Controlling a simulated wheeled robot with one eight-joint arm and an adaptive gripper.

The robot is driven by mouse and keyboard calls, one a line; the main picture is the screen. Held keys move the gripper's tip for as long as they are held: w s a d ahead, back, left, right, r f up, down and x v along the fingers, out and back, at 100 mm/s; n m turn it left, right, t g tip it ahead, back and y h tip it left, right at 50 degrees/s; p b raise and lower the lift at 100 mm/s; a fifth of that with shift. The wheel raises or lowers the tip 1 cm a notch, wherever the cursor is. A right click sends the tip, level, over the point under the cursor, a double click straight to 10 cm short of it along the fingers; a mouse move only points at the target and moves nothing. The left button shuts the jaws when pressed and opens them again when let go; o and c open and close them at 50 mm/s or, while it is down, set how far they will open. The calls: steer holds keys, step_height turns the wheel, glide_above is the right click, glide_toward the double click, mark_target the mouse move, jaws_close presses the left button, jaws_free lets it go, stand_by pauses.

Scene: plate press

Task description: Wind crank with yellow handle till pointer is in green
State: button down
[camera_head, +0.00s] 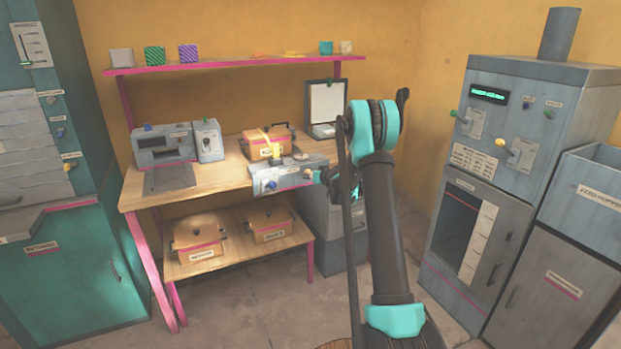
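A grey box-shaped device (262,179) stands at the front edge of the wooden workbench, with a blue knob (270,185) on its front. A small yellow part (277,158) shows at its top; I cannot tell whether it is the crank's handle. A yellow knob (500,142) also sits on the tall grey machine at the right. My gripper (328,177) is at the right end of the grey device, partly hidden by my arm. I cannot tell whether it touches the device or is open or shut.
The workbench (226,172) also holds an orange pot (256,151), a grey machine (163,148) and an upright white panel (326,102). More pots stand on its lower shelf. A teal cabinet (75,265) is at the left. The floor in front is clear.

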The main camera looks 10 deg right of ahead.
steer(key=c, duration=1.2)
jaws_free()
steer(key=v, duration=1.2)
steer(key=shift+d, duration=0.1)
steer(key=s+a+r+g, duration=0.1)
steer(key=s+a+g, duration=0.1)
steer(key=s, duration=0.9)
steer(key=s+a+g, duration=0.2)
steer(key=s+a, duration=0.1)
steer(key=s, duration=0.7)
steer(key=s+d+f+m+g+h, duration=0.1)
steer(key=s+f, duration=0.1)
steer(key=s, duration=0.7)
steer(key=s+d+f+g+h, duration=0.2)
steer(key=s, duration=0.8)
steer(key=s+d+f+m+g+h, duration=0.1)
steer(key=s+f, duration=0.2)
steer(key=s, duration=0.7)
steer(key=shift+s+d+m+h, duration=0.15)
steer(key=shift+d+m+h, duration=0.15)
steer(key=shift+d+h, duration=0.1)
